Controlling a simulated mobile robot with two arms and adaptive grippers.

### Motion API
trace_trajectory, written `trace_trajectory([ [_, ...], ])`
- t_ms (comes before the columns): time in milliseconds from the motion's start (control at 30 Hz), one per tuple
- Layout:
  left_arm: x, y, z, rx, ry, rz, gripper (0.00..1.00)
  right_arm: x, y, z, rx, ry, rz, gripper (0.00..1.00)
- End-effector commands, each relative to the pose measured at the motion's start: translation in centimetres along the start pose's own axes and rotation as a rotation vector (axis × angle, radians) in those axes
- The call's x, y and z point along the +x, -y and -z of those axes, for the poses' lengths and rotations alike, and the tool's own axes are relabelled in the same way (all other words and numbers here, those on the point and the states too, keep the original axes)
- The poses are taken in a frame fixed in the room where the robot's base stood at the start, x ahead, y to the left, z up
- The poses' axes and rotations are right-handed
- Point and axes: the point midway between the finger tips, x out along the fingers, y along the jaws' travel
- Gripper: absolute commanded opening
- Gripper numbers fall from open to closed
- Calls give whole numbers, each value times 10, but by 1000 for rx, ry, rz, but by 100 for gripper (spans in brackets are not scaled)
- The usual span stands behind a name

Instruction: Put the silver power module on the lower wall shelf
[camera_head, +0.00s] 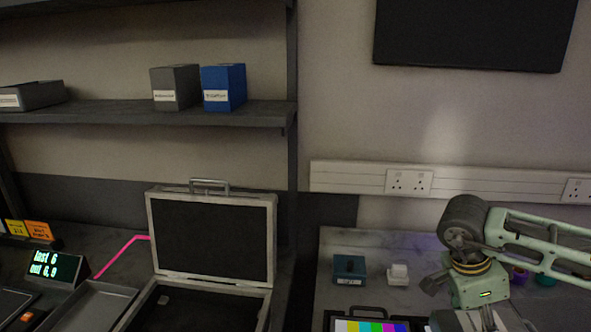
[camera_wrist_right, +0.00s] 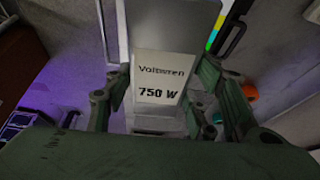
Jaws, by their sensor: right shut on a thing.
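The silver power module (camera_wrist_right: 160,80) fills the middle of the right wrist view. Its white label reads "750 W". My right gripper (camera_wrist_right: 163,95) is shut on it, with one green finger on each side. In the head view, my right gripper (camera_head: 478,320) points down at the lower right, over the right-hand bench, and its fingertips run to the bottom edge. The lower wall shelf (camera_head: 120,114) is at the upper left, well away from my right gripper. My left gripper is not in view.
The shelf holds a grey box (camera_head: 174,88), a blue box (camera_head: 223,88) and a low grey box (camera_head: 30,96). Bare shelf lies left of the upright grey box. An open case (camera_head: 212,240) stands below. A teal box (camera_head: 349,268) sits on the bench.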

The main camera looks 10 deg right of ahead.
Motion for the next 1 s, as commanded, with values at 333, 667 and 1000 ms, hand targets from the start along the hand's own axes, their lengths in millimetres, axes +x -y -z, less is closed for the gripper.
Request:
trace_trajectory([
  [333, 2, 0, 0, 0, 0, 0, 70, -94, -9, -85, -665, -2, 287, 2],
  [667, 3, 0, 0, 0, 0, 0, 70, -162, -46, -140, -1254, -4, 527, 2],
  [1000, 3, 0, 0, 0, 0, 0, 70, -170, -53, -148, -1347, 0, 561, 2],
])
